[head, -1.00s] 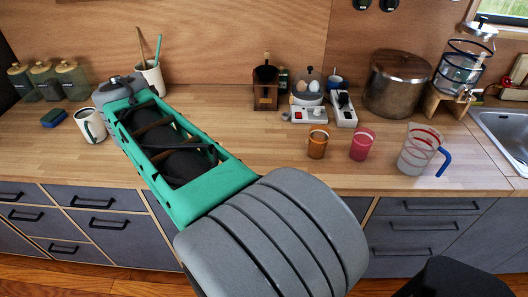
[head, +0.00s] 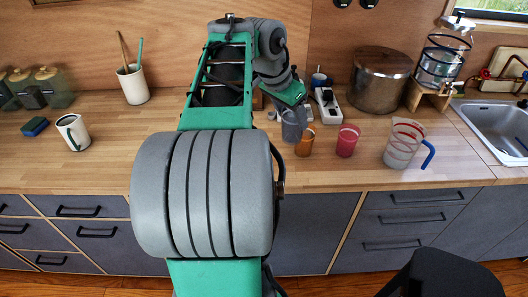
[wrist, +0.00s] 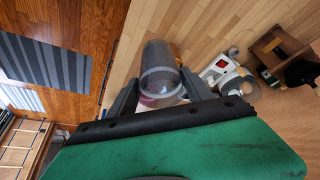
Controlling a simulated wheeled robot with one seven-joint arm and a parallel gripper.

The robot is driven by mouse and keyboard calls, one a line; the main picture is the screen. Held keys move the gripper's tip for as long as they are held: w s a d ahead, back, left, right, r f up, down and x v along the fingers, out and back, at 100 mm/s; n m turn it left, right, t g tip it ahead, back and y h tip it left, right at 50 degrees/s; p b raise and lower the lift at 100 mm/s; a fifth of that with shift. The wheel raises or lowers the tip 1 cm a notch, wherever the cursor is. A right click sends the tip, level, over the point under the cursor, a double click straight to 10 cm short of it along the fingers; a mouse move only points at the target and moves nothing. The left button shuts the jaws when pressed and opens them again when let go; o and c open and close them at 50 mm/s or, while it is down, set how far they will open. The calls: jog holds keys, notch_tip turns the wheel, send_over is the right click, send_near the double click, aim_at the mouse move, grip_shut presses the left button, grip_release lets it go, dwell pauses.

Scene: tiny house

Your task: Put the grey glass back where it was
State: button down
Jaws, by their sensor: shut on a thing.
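The grey glass (head: 291,126) is see-through and grey, and my gripper (wrist: 160,94) is shut on it. In the wrist view the glass (wrist: 158,62) sits between the two fingers. In the head view it is at the counter's middle, just left of the orange glass (head: 306,141). It looks upright and low over the counter; I cannot tell whether its base touches the wood. My arm hides part of the area behind it.
A pink glass (head: 347,141) and a clear jug with a blue handle (head: 403,144) stand to the right. A white power strip (head: 328,106) and a steel pot (head: 381,80) are behind. The wooden counter (head: 230,176) is clear in front, near its edge.

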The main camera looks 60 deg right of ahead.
aim_at(301, 138)
jog(key=s, duration=0.1)
jog(key=s+m, duration=0.1)
jog(key=s, duration=0.1)
jog(key=shift+d+r, duration=0.2)
jog(key=shift+d, duration=0.2)
jog(key=w+d+f+p, duration=0.1)
jog(key=w+f, duration=0.3)
jog(key=w+d+f+p, duration=0.1)
jog(key=w+f, duration=0.3)
jog(key=w, duration=0.1)
jog(key=w+d+f+p, duration=0.1)
jog(key=w+f, duration=0.3)
jog(key=shift+w+d, duration=0.2)
jog(key=shift+w, duration=0.05)
jog(key=shift+f, duration=0.5)
jog(key=shift+f, duration=0.15)
jog(key=shift+c, duration=2.2)
grip_release()
